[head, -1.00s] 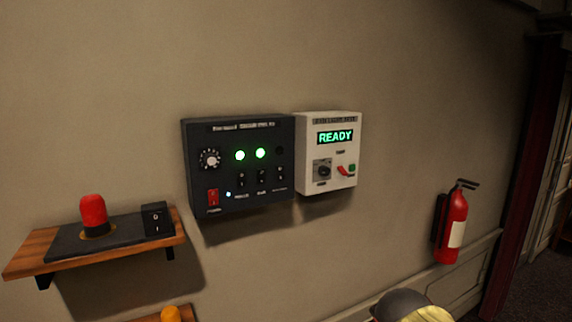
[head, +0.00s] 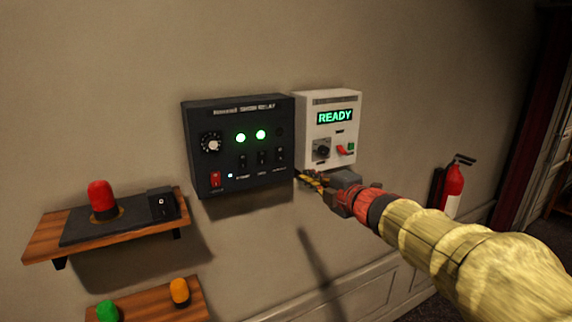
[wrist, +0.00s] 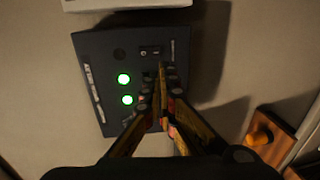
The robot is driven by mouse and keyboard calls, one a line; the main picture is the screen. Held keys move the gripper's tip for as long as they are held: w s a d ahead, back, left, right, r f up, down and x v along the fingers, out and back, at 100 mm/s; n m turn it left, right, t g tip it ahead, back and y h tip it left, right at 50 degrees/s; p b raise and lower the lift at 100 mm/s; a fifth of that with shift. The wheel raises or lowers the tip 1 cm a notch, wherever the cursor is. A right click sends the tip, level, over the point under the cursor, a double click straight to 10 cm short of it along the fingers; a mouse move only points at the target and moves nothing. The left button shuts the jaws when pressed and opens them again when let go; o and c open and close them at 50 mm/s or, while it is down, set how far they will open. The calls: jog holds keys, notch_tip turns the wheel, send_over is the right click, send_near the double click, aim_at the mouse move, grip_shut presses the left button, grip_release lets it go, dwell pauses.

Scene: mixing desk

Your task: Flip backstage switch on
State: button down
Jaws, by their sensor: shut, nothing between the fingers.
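A black relay box (head: 222,112) hangs on the wall with a row of small dark switches. Two lamps on it glow green, and the third, rightmost lamp (head: 280,131) is dark. The rightmost switch (head: 280,155) sits below that dark lamp; it also shows in the wrist view (wrist: 150,51). Its label is too small to read. My gripper (head: 299,174) is at the box's lower right corner in the head view. In the wrist view my gripper (wrist: 164,68) is shut and empty, its tips over the box near that switch. I cannot tell whether they touch; they partly hide the neighbouring switches.
A white box (head: 350,99) reading READY hangs just right of the black box. A wooden shelf (head: 45,247) with a red lamp and a rocker switch is at lower left, with a lower shelf (head: 150,301) beneath. A fire extinguisher (head: 453,190) hangs at right.

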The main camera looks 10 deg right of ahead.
aim_at(280, 161)
dwell(0.3)
jog(key=p+x, duration=0.2)
jog(key=x, duration=1.2)
jog(key=shift+f+b, duration=0.2)
jog(key=shift+b, duration=0.25)
